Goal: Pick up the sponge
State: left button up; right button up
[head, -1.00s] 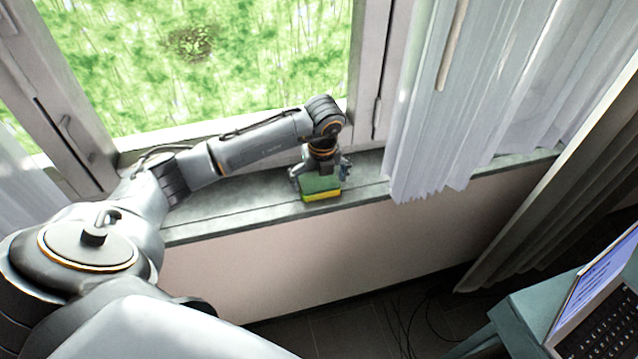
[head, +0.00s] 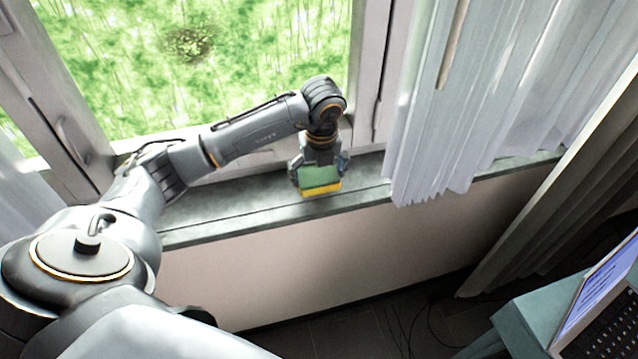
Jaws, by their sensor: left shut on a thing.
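The sponge (head: 320,181), green with a yellow-orange lower edge, is at the window sill in the head view. My left gripper (head: 320,172) points down from the end of the left arm and is shut on the sponge, with a finger at each side of it. The sponge is at or a little above the sill; the exact gap under it is hard to tell. My right gripper is not in view.
The grey window sill (head: 240,217) runs below the window, with bare room left of the sponge. A white curtain (head: 450,120) hangs to the right. A teal table (head: 522,317) with a laptop (head: 600,290) stands at the lower right.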

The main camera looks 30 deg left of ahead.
aim_at(313, 184)
pick_arm(q)
jog(key=s+r, duration=0.1)
jog(key=r, duration=0.1)
jog(key=s+d+r, duration=0.1)
jog(key=s+r, duration=0.1)
jog(key=shift+s+r+b, duration=0.15)
jog(key=shift+s+b, duration=0.05)
jog(key=shift+b, duration=0.2)
jog(key=s+d+r, duration=0.3)
jog(key=s+r, duration=0.1)
jog(key=s, duration=0.5)
jog(key=shift+d+r, duration=0.15)
jog(key=shift+r, duration=0.1)
jog(key=c, duration=0.3)
